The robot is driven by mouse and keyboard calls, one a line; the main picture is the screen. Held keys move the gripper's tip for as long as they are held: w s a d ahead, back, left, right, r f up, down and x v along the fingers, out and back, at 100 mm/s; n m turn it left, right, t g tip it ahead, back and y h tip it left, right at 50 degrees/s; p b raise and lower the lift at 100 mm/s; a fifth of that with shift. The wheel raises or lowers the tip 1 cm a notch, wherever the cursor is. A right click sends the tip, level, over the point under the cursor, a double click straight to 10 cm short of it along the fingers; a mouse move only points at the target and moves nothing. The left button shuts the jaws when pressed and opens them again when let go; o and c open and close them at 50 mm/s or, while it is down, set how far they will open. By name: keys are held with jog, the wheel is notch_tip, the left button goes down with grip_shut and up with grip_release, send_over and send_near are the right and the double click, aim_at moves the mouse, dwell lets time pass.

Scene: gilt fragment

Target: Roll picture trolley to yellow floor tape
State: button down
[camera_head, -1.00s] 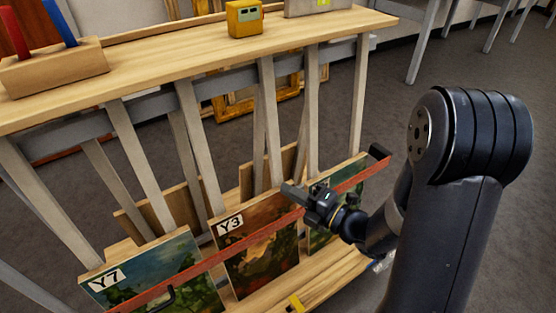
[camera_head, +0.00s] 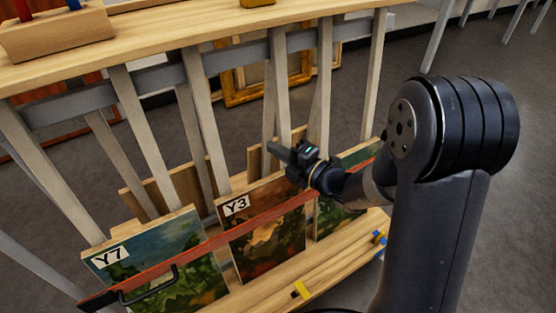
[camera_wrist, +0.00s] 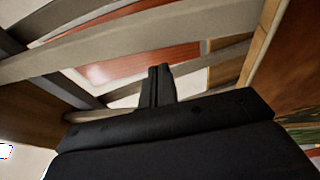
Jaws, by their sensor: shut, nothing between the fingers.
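The picture trolley, with a wooden top (camera_head: 130,48) and grey slats (camera_head: 139,130), fills the left and middle of the head view. Framed pictures stand on its lower shelf: one marked Y7 (camera_head: 160,255), one marked Y3 (camera_head: 268,240), and a third (camera_head: 335,214) partly behind my arm. A red bar (camera_head: 215,243) crosses their fronts, with a black handle (camera_head: 150,288) at its left. My gripper (camera_head: 278,151) is shut and empty, above the Y3 picture by the slats. The wrist view shows its closed fingers (camera_wrist: 157,82) pointing at the slats; contact is unclear. I cannot make out yellow floor tape.
A wooden block (camera_head: 58,35) with red and blue rods sits on the top. Gilt frames (camera_head: 250,80) lean behind the trolley. A small yellow piece (camera_head: 300,290) lies on the lower shelf edge. Grey floor (camera_head: 455,60) is open at right, with grey table legs beyond.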

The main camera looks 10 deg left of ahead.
jog(key=shift+w+d, duration=0.55)
jog(key=shift+d, duration=0.1)
